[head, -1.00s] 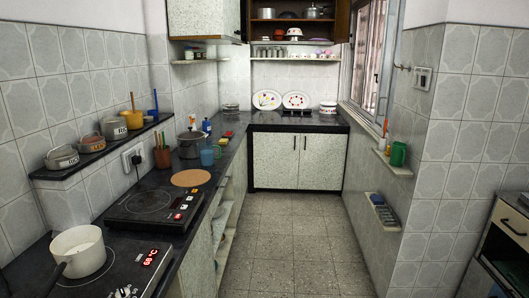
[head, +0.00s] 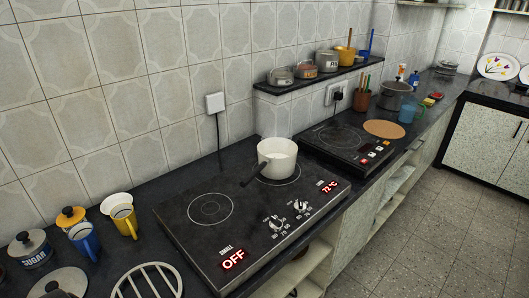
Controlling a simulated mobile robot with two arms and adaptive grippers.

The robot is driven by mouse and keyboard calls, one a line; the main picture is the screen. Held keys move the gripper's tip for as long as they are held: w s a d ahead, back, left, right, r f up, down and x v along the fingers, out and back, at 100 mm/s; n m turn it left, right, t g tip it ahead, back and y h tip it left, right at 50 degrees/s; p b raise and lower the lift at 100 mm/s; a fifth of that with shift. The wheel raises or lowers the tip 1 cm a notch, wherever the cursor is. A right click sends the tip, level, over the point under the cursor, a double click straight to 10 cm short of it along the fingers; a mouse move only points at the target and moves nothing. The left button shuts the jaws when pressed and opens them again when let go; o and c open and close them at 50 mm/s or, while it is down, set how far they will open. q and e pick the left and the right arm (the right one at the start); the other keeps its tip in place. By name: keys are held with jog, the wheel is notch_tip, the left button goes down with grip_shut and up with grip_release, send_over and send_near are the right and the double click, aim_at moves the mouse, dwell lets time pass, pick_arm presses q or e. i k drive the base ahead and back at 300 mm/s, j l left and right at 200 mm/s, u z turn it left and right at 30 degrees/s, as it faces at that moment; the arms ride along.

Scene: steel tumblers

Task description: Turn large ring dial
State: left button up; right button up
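A black two-ring cooktop (head: 190,235) sits on the dark counter. Two silver dials are on its front part: a left dial (head: 277,225) and a right dial (head: 301,207), with small markings around them. The display by the left ring reads OFF (head: 234,260), with the word SMALL above it. The display at the right end reads 72 °C (head: 329,188). A white saucepan (head: 277,157) with a dark handle stands on the right ring and hides part of it. The left ring (head: 210,209) is bare. Neither gripper is in view.
Left of the cooktop stand a yellow mug (head: 122,216), a blue mug (head: 84,240), a sugar tin (head: 30,249) and a white rack (head: 147,283). A second black hob (head: 347,146) is to the right, below a shelf of tins. The floor (head: 425,235) is clear.

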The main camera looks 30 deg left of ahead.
aim_at(300, 207)
jog(key=u, duration=0.95)
